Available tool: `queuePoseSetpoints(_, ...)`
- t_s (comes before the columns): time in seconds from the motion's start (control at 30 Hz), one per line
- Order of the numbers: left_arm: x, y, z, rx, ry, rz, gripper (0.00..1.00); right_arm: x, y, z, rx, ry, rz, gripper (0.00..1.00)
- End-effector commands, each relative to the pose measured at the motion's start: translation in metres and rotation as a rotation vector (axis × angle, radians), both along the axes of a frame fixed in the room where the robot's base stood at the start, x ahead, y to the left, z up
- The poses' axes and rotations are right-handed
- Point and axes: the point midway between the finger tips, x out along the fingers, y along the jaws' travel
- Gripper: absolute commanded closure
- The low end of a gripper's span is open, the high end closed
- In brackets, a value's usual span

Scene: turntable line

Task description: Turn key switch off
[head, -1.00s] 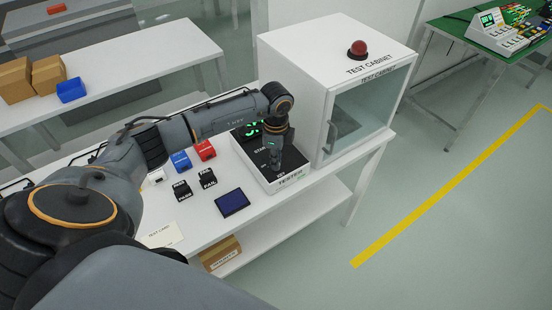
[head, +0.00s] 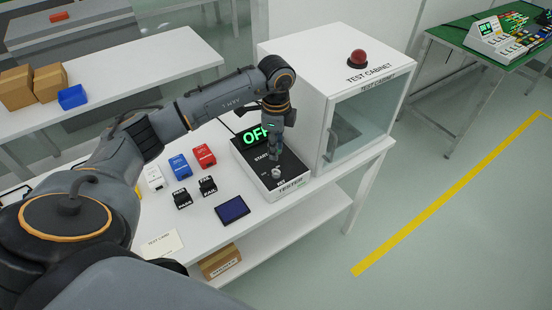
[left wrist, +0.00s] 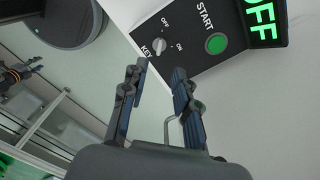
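The tester (head: 271,165) is a white box with a black sloped face, a START button and a green lit display reading OFF. Its key switch (left wrist: 159,46) is a small pale knob between the labels OFF and ON, its pointer near vertical in the left wrist view. The knob also shows in the head view (head: 276,173). My left gripper (head: 275,156) is above the tester face, close to the knob. In the left wrist view its fingers (left wrist: 160,80) are apart with nothing between them. A dark arm part shows at the left edge there, too small to read.
The test cabinet (head: 335,88), with a red dome on top, stands right beside the tester. Blue, red and white blocks, black labelled blocks and a dark blue pad (head: 232,210) lie on the table left of it.

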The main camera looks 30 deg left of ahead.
Motion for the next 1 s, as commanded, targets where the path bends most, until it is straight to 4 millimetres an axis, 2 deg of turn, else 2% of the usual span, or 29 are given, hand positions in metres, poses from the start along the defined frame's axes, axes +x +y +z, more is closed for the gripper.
queuePoseSetpoints(0.1, 0.000, 0.000, 0.019, 0.000, -0.001, 0.001, 0.70, 0.000, 0.000, 0.000, 0.000, 0.000, 0.000, 0.60)
queuePoseSetpoints(0.23, 0.000, 0.001, 0.030, 0.000, -0.001, 0.002, 0.70, 0.000, 0.001, 0.000, 0.001, 0.000, 0.000, 0.60)
queuePoseSetpoints(0.67, 0.000, 0.001, 0.031, -0.001, 0.001, -0.017, 0.70, 0.002, 0.001, -0.003, 0.001, -0.001, -0.001, 0.60)
queuePoseSetpoints(0.77, 0.003, 0.004, 0.026, -0.008, -0.005, -0.108, 0.70, 0.010, 0.003, -0.016, 0.003, -0.008, -0.002, 0.60)
queuePoseSetpoints(0.83, 0.006, 0.007, 0.022, -0.018, -0.011, -0.229, 0.70, 0.019, 0.005, -0.029, 0.003, -0.014, -0.003, 0.60)
queuePoseSetpoints(1.0, 0.013, 0.016, 0.018, -0.050, -0.042, -0.644, 0.70, 0.048, 0.011, -0.061, 0.006, -0.030, -0.007, 0.60)
